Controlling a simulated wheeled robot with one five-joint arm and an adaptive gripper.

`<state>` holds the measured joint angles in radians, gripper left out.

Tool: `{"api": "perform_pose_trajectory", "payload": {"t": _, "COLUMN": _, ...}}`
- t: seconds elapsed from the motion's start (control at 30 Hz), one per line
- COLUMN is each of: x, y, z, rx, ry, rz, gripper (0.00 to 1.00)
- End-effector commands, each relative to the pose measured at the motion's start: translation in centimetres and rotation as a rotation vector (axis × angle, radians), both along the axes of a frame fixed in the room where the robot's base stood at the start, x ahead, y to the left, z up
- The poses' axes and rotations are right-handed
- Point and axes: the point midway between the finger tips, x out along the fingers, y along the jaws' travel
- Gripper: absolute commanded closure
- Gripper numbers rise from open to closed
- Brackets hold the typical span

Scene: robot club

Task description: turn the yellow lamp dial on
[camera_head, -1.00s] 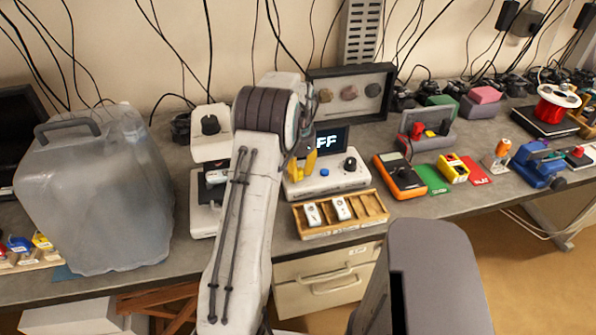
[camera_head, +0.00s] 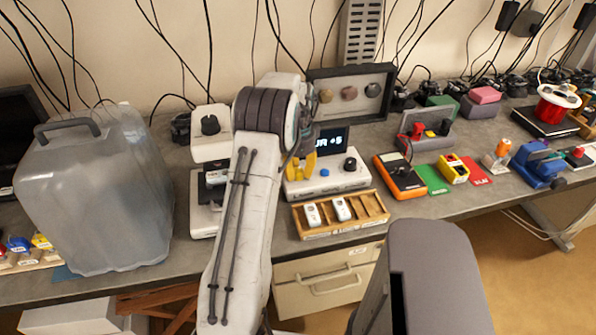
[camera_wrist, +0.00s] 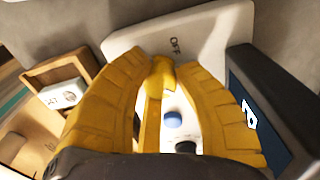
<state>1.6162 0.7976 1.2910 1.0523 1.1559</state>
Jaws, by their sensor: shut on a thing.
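The yellow lamp dial (camera_wrist: 161,76) shows in the wrist view between the tips of my gripper (camera_wrist: 163,70), which is shut on it. The dial sits on a white console (camera_wrist: 205,37) with an "OFF" mark beyond it. In the head view, my yellow gripper (camera_head: 300,170) is at the left part of the white console (camera_head: 325,183), and the dial is hard to tell from the yellow fingers.
A blue button (camera_head: 324,172) and a black knob (camera_head: 350,164) are on the same console. A wooden tray (camera_head: 371,209) with white pieces stands in front. A large clear jug (camera_head: 95,200) stands at the left. An orange meter (camera_head: 400,178) lies to the right.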

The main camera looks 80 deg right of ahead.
Motion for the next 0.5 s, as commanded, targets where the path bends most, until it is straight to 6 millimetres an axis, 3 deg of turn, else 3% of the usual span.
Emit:
{"api": "perform_pose_trajectory", "payload": {"t": 0.23, "x": -0.02, "y": 0.21, "z": -0.32, "rx": 0.009, "ry": -0.001, "rz": -0.001, "gripper": 1.00}}
{"api": "perform_pose_trajectory", "payload": {"t": 0.27, "x": -0.02, "y": 0.21, "z": -0.32, "rx": 0.009, "ry": -0.001, "rz": -0.001, "gripper": 0.68}}
{"api": "perform_pose_trajectory", "payload": {"t": 0.5, "x": -0.01, "y": 0.09, "z": -0.15, "rx": 0.004, "ry": 0.000, "rz": 0.000, "gripper": 0.47}}
